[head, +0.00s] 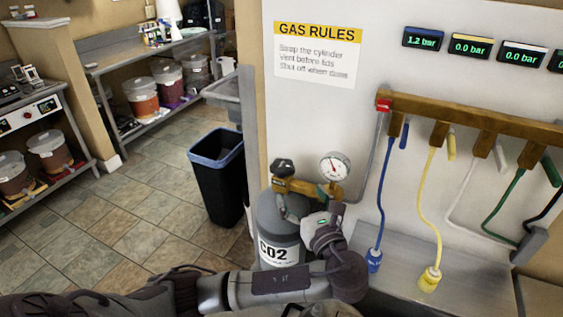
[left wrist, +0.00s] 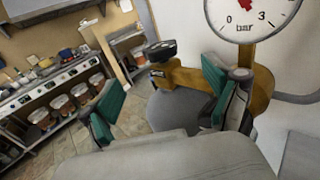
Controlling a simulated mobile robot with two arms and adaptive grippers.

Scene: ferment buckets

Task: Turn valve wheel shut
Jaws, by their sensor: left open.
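The valve wheel (head: 283,166) is a small black knob on the brass valve body (head: 295,187) atop the grey CO2 cylinder (head: 278,250). The wheel also shows in the left wrist view (left wrist: 160,50), beyond my fingers and towards the upper middle. A round white gauge (head: 334,167) stands on the brass body to the right of the wheel. My left gripper (head: 306,208) is open, just in front of and below the brass body. In the left wrist view its green-padded fingers (left wrist: 160,92) are spread, with nothing seen between the pads but the cylinder top behind.
A brass manifold (head: 470,115) with coloured hoses hangs on the wall at right, above a metal shelf (head: 410,265). Pressure displays (head: 424,40) are above it. A black bin (head: 217,175) stands left of the cylinder. Bucket racks (head: 140,125) are further left, with clear tiled floor between.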

